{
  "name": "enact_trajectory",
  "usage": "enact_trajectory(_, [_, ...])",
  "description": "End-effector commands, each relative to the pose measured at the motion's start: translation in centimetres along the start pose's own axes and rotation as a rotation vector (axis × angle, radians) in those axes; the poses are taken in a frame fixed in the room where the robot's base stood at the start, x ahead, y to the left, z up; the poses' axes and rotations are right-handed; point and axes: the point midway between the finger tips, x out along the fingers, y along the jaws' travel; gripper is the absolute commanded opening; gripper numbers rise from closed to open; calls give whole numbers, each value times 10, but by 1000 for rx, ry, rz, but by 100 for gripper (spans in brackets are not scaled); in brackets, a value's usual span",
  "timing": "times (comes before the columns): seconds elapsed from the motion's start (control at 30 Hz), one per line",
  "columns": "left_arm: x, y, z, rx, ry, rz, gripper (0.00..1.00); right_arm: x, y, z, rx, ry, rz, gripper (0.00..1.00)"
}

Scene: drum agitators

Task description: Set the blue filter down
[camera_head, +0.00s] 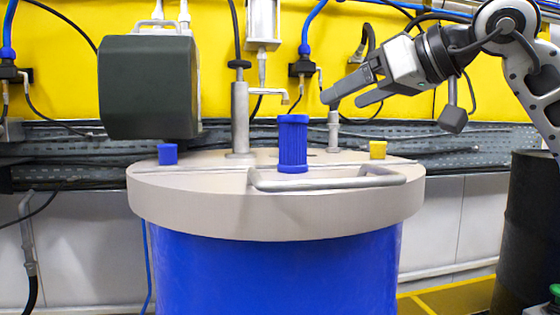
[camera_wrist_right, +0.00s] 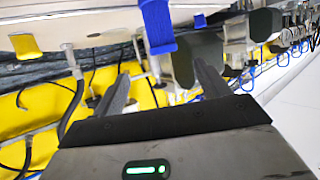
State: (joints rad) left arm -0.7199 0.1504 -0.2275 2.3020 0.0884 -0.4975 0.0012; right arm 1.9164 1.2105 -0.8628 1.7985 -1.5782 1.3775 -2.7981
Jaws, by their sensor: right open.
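The blue filter (camera_head: 293,143) is a ribbed cylinder standing upright on the pale lid (camera_head: 230,208) of a blue drum (camera_head: 270,270), just behind the lid's front handle. It also shows at the top of the right wrist view (camera_wrist_right: 157,26). My right gripper (camera_head: 343,101) is open and empty, above and to the right of the filter, apart from it. Its two fingers (camera_wrist_right: 160,72) show spread in the right wrist view, with nothing held between them. My left gripper is not in view.
The lid carries a dark green box (camera_head: 149,87), a grey post (camera_head: 240,118), a small blue cap (camera_head: 168,154), a yellow cap (camera_head: 378,150), a short metal fitting (camera_head: 333,131) near my right gripper and a metal handle (camera_head: 328,182). A black drum (camera_head: 527,220) stands right.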

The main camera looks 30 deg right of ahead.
Motion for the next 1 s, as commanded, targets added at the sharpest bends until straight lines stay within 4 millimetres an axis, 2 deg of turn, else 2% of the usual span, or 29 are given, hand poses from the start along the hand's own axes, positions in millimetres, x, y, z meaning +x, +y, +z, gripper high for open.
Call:
enact_trajectory(0.4, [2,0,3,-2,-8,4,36,81,-1,0,-6,-3,0,75])
enact_trajectory(0.5, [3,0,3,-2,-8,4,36,94,-1,0,-5,-1,0,75])
enact_trajectory(0.73, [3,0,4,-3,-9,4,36,110,-1,2,-4,-2,0,75])
enact_trajectory(1.0, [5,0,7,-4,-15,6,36,148,-4,7,-4,-1,-1,75])
